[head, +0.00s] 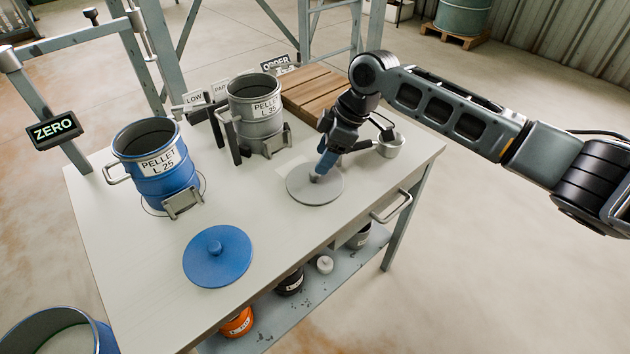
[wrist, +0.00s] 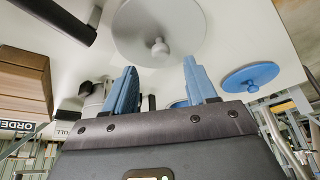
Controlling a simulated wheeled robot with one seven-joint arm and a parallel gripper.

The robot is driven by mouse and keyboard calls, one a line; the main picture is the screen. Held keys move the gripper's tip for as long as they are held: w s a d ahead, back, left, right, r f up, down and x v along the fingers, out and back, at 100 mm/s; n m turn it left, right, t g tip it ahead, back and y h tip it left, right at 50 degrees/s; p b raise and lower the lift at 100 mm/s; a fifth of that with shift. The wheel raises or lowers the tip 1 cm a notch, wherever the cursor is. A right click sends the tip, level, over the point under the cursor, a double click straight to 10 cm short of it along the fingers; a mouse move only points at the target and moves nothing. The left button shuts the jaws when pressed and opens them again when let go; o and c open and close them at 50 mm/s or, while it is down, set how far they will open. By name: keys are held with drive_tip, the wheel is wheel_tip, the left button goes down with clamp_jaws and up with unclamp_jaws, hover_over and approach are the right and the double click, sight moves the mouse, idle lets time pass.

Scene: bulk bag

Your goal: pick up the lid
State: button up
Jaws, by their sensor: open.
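A round grey lid (head: 318,192) with a knob lies flat on the white table, right of the middle. It also shows at the top of the wrist view (wrist: 150,20). My gripper (head: 320,172) is just above this lid at its knob. In the wrist view my blue fingers (wrist: 159,66) are apart, and the grey knob (wrist: 160,50) appears just beyond the gap between their tips. I see no hold on it. A second, blue lid (head: 218,257) with a knob lies at the table's front left; it also shows in the wrist view (wrist: 250,77).
A blue pellet drum (head: 163,180) and a grey pellet drum (head: 262,128) stand uncovered behind the lids. A wooden slatted block (head: 312,95) and a small metal pot (head: 391,145) are at the back right. The table front between the lids is clear.

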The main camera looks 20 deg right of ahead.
sight(315, 179)
drive_tip(key=shift+p+x, duration=0.35)
drive_tip(key=shift+x, duration=2.05)
drive_tip(key=shift+s, duration=0.1)
drive_tip(key=shift+c, duration=0.3)
clamp_jaws()
